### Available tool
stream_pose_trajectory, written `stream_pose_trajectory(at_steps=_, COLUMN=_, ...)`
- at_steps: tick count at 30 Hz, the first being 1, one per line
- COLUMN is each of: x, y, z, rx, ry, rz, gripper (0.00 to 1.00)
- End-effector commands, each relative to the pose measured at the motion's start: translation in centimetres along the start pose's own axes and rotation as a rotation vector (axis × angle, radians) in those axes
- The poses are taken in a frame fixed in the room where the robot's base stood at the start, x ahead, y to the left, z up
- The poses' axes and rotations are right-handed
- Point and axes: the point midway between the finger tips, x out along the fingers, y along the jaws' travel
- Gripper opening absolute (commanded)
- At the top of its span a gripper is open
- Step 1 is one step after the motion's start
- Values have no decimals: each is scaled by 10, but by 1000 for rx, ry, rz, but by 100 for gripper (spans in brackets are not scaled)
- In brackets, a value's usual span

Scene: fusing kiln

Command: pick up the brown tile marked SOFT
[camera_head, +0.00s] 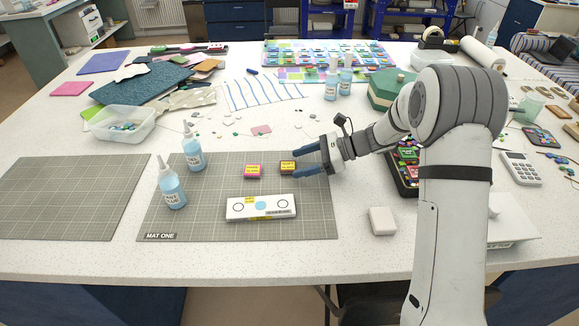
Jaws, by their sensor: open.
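A dark brown tile (288,168) with a yellow label lies on the grey cutting mat marked MAT ONE (315,226). The label is too small to read surely. My gripper (297,161) is open, with its blue fingers pointing left and their tips at the tile's right side. I cannot tell whether they touch it or are above it. A pink tile (252,171) with a yellow label lies a little left of the brown one.
A white block with circles (261,206) lies in front of the tiles. Two blue bottles (171,186) (193,150) stand on the mat's left part. A white block (382,220) sits right of the mat. A dark tray (405,178) is behind my arm.

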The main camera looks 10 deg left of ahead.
Motion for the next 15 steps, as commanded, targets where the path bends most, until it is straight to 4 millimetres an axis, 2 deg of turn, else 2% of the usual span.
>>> stream_pose_trajectory(at_steps=3, x=16, y=0, z=1, rx=-1, ry=0, rz=2, gripper=65)
stream_pose_trajectory(at_steps=10, x=20, y=0, z=1, rx=-1, ry=0, rz=1, gripper=65)
stream_pose_trajectory(at_steps=15, x=20, y=0, z=1, rx=-2, ry=0, rz=1, gripper=52)
